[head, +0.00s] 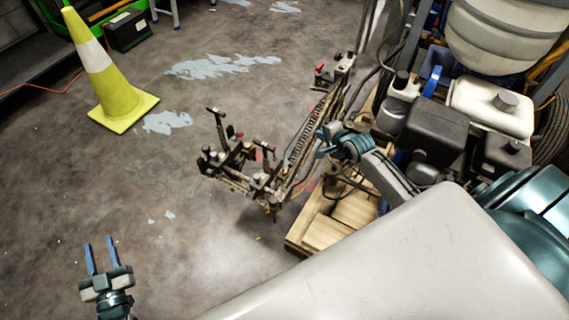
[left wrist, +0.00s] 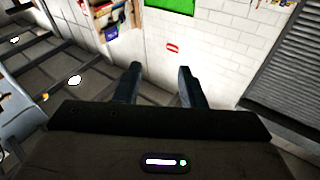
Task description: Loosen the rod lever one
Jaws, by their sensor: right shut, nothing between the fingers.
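The line striper's rod assembly (head: 238,166) stands in the middle of the head view, with several black-knobbed levers and a coil spring (head: 304,135). Which lever is rod lever one I cannot tell. One upright lever with a black handle (head: 216,112) stands at its left end. My left gripper (head: 101,257) is open and empty at the lower left, well apart from the striper. Its two fingers (left wrist: 156,84) also show apart in the left wrist view. My right gripper (head: 322,147) is shut beside the rod assembly, near the spring; whether it touches anything is unclear.
A yellow cone (head: 120,104) with a white band stands at the upper left. A wooden pallet (head: 322,232) lies under the striper. The striper's engine and tanks (head: 490,105) fill the right. The floor between my left gripper and the rod assembly is clear.

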